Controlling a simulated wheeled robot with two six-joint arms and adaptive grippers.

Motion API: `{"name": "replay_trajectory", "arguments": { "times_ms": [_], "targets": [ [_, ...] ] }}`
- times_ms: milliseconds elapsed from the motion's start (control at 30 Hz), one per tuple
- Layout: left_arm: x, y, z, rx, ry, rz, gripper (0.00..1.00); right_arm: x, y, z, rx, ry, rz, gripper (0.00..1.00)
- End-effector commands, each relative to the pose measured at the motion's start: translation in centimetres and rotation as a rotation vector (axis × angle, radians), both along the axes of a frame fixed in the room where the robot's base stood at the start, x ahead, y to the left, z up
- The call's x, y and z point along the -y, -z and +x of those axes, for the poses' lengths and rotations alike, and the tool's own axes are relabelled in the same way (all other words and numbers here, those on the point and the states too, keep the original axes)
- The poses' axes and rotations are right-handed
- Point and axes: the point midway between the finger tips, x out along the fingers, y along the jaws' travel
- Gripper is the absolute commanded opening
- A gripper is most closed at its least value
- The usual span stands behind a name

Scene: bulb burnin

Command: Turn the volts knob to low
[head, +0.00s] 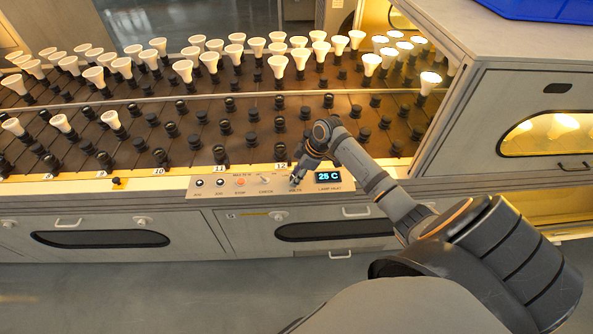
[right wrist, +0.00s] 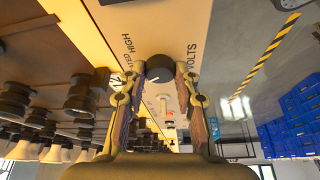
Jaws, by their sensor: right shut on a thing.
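The volts knob (right wrist: 160,68) is a dark round knob on the pale control panel (head: 217,190) at the front edge of the bench. In the right wrist view it sits between my right gripper's (right wrist: 158,78) fingertips, which are shut on it. The words VOLTS and HIGH and part of RATED show on the panel beside it. I cannot tell which mark the knob points to. In the head view my right gripper (head: 297,178) reaches down to the panel and hides most of the knob. My left gripper is not in view.
A lit display (head: 329,176) reading 25 C is right of the knob. A lever switch (head: 265,180) and a red stop button (head: 240,182) are to its left. Rows of sockets and white bulbs (head: 278,65) fill the rack behind. A grey cabinet (head: 520,120) stands at the right.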

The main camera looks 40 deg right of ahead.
Motion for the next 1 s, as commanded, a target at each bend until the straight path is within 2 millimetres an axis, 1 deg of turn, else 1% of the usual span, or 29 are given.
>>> {"name": "replay_trajectory", "arguments": {
  "times_ms": [100,333,867,900,1000],
  "targets": [
    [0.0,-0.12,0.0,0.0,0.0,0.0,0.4,-0.02,-0.07,0.1,0.001,-0.064,0.002,0.0],
    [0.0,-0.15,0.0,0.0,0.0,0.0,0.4,0.02,-0.03,0.13,0.002,-0.146,0.001,0.0],
    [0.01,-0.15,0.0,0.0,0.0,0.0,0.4,0.05,-0.02,0.12,0.001,-0.175,-0.001,0.0],
    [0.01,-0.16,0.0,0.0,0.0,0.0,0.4,0.04,-0.02,0.11,0.001,-0.175,-0.001,0.32],
    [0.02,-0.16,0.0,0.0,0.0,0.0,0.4,0.06,-0.01,0.11,0.001,-0.174,0.0,0.46]
  ]
}}
